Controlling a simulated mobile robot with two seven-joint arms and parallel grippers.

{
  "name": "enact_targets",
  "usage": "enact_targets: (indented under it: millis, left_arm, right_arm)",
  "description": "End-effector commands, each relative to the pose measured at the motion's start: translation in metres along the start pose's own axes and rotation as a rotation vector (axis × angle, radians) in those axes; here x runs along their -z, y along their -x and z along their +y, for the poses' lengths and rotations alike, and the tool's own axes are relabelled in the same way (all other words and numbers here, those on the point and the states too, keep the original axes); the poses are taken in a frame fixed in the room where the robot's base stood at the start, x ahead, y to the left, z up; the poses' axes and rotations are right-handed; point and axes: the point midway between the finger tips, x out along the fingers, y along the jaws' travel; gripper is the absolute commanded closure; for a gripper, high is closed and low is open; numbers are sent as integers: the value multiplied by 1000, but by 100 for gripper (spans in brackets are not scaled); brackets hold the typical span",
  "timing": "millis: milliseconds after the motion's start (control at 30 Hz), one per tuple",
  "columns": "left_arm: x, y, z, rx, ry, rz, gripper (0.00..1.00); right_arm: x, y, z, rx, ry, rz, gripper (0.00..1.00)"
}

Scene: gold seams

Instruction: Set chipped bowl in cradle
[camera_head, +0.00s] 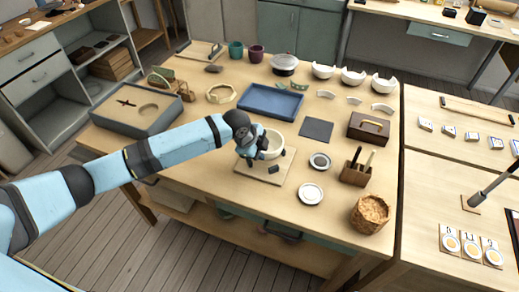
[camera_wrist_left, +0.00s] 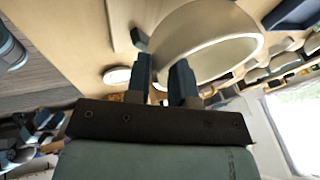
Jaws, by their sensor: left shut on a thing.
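A cream bowl (camera_head: 276,146) is at the wooden cradle board (camera_head: 254,178), over its back part; its chip is not clear to me. Dark posts stand around the bowl on the board. My left gripper (camera_head: 258,150) is at the bowl's left side, shut on its wall, and hides part of it. In the left wrist view the bowl (camera_wrist_left: 208,42) fills the upper middle, with the gripper's fingers (camera_wrist_left: 162,78) at its rim. A dark post of the cradle (camera_wrist_left: 139,39) shows beside it. I cannot tell whether the bowl rests on the cradle or hangs just above it. My right gripper is not in view.
A blue tray (camera_head: 247,99) and a dark mat (camera_head: 316,129) lie behind the cradle. Two round dishes (camera_head: 311,194) lie to its right, near a tool box (camera_head: 355,176) and a basket (camera_head: 369,214). Several white broken bowls (camera_head: 353,77) stand at the back. The table's front left is clear.

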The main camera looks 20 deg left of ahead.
Motion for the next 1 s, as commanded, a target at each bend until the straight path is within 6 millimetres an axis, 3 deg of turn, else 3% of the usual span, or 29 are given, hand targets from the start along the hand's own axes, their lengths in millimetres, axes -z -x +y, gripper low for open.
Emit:
enact_targets:
  millis: [1000]
  left_arm:
    - [0,-1,0,2,0,0,99]
  right_arm:
    - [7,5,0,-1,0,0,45]
